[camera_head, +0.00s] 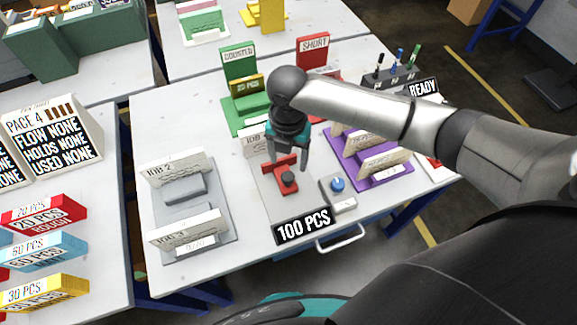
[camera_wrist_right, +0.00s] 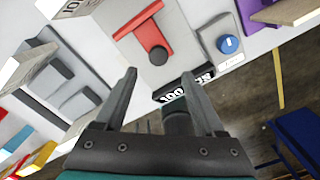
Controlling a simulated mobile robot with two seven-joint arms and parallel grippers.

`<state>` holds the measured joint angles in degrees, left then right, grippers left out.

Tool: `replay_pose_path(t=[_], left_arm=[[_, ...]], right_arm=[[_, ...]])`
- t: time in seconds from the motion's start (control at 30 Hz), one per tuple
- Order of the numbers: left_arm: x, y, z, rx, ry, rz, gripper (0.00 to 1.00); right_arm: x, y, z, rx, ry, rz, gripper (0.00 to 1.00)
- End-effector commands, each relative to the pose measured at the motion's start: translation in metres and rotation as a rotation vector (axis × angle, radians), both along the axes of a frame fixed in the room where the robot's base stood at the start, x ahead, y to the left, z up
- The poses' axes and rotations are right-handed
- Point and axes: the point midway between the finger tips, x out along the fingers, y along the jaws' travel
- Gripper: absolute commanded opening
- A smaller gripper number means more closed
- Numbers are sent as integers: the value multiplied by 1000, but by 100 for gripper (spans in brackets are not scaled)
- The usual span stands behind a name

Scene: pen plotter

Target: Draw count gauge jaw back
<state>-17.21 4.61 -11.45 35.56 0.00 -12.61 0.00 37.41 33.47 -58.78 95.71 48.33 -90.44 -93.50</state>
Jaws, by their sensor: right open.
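The count gauge has a grey plate (camera_head: 267,195) with a black "100 PCS" sign (camera_head: 303,224) at its front. Its red jaw (camera_head: 284,168) carries a dark round knob (camera_head: 288,179). In the right wrist view the red jaw (camera_wrist_right: 138,35) and its knob (camera_wrist_right: 157,55) lie just beyond the fingertips. My right gripper (camera_head: 288,163) is open and points down above the jaw. The wrist view shows no contact between its fingers (camera_wrist_right: 159,75) and the knob. The arm hides part of the table behind. My left gripper is not in view.
A blue button (camera_head: 338,184) on a small grey box stands right of the gauge. A grey tray (camera_head: 215,235) with job cards is at left, a purple rack (camera_head: 378,180) at right. Green and red stands are behind. A drawer handle (camera_head: 341,238) projects at the front.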

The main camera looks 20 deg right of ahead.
Motion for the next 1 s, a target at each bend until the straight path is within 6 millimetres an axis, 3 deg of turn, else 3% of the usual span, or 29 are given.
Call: replay_pose_path(t=[0.03,0.2,0.4,1.0], left_arm=[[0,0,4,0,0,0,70],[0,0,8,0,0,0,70],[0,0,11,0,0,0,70],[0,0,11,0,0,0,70]], right_arm=[[1,0,16,0,-5,1,71],[1,0,51,0,-2,0,71],[0,-1,74,-1,0,-1,71],[0,0,79,-1,2,-1,71]])
